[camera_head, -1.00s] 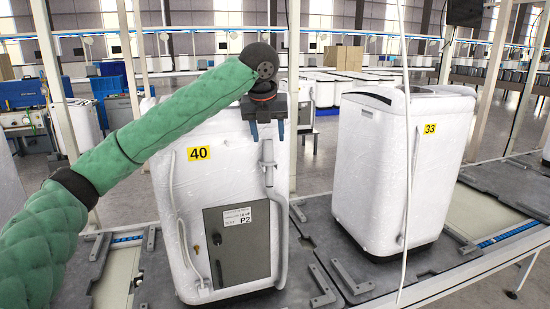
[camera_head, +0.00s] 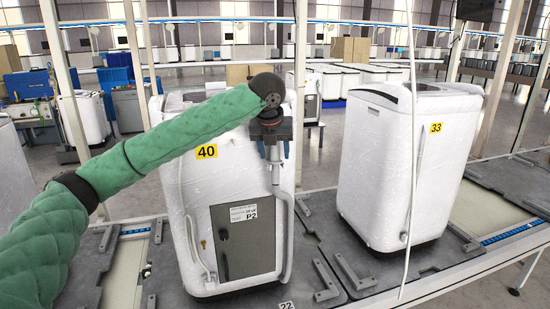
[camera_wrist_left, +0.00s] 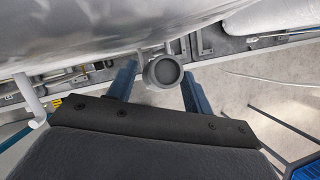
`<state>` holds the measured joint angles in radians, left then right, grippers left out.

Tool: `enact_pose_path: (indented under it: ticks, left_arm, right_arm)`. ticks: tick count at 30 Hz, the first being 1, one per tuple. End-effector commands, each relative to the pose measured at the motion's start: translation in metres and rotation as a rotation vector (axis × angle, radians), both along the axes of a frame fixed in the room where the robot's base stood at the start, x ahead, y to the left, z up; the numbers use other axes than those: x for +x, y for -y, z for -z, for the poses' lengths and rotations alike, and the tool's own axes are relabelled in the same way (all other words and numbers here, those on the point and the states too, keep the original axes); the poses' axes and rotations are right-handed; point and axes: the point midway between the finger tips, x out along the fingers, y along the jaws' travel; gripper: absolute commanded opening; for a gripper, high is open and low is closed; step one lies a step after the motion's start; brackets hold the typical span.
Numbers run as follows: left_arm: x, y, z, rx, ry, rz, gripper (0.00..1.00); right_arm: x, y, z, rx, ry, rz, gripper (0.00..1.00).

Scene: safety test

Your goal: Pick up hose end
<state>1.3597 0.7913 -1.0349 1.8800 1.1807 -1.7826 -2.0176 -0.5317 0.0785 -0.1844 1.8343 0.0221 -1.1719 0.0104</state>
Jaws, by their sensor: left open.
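A pale grey drain hose (camera_head: 287,235) runs up the right front edge of the white washing machine (camera_head: 200,215) marked 40. Its top end stands upright just under my left gripper (camera_head: 273,150), which points down. In the left wrist view the round, dark hose end (camera_wrist_left: 163,72) shows between the two blue fingers of my left gripper (camera_wrist_left: 159,74). The fingers are open, with a gap visible on the right side. How far down the hose they reach is hard to tell. My right gripper is not in view.
A second white washing machine (camera_head: 385,165) marked 33 stands to the right on the grey conveyor pallets (camera_head: 325,255). A thin white cable (camera_head: 411,120) hangs in front of it. There is a gap between the two machines. Metal posts (camera_head: 300,80) stand behind.

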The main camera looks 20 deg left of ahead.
Motion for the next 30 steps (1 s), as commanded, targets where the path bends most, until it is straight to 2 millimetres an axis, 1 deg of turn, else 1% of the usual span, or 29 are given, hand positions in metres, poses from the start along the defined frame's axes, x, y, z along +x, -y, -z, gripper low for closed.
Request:
enact_pose_path:
  ticks: [3, 9, 10, 14, 15, 16, 17, 18, 20, 21, 28, 29, 30]
  left_arm:
    - [0.002, 0.000, 0.003, 0.000, 0.001, 0.000, 0.51]
    - [0.002, 0.000, 0.004, 0.000, 0.001, 0.000, 0.51]
    - [0.002, 0.000, 0.004, 0.000, 0.001, 0.000, 0.49]
    - [0.002, 0.000, 0.004, 0.000, 0.001, 0.000, 0.23]
    - [0.002, 0.000, 0.004, 0.000, 0.000, 0.000, 0.16]
    - [0.002, 0.000, 0.004, 0.000, 0.000, 0.000, 0.16]
    - [0.002, 0.000, 0.004, 0.000, 0.001, 0.000, 0.12]
    - [0.002, 0.000, 0.004, 0.000, 0.000, 0.000, 0.12]
    - [0.002, 0.000, 0.004, 0.000, 0.000, 0.000, 0.02]
    - [0.002, 0.000, 0.004, 0.000, 0.000, 0.000, 0.00]
    - [0.000, 0.002, 0.003, 0.000, 0.000, 0.001, 0.00]
    - [-0.001, 0.003, 0.002, 0.000, 0.000, 0.001, 0.00]
    - [-0.002, 0.005, 0.001, 0.000, 0.000, 0.001, 0.00]
  right_arm:
    - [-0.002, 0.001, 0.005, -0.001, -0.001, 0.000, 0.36]
    - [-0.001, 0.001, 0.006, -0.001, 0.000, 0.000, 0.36]
    - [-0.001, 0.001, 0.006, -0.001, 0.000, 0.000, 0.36]
    - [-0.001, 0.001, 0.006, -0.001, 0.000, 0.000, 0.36]
    - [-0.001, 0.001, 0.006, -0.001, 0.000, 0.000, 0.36]
    - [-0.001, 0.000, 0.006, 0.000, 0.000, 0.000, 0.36]
    - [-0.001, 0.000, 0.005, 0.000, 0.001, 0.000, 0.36]
    - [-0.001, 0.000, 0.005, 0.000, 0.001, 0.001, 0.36]
    - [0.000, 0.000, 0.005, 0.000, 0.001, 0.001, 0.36]
    - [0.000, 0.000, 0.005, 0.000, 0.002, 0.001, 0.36]
    - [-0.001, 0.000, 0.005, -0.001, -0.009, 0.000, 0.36]
    - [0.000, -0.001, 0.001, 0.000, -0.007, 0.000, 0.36]
    - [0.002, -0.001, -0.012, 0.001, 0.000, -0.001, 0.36]
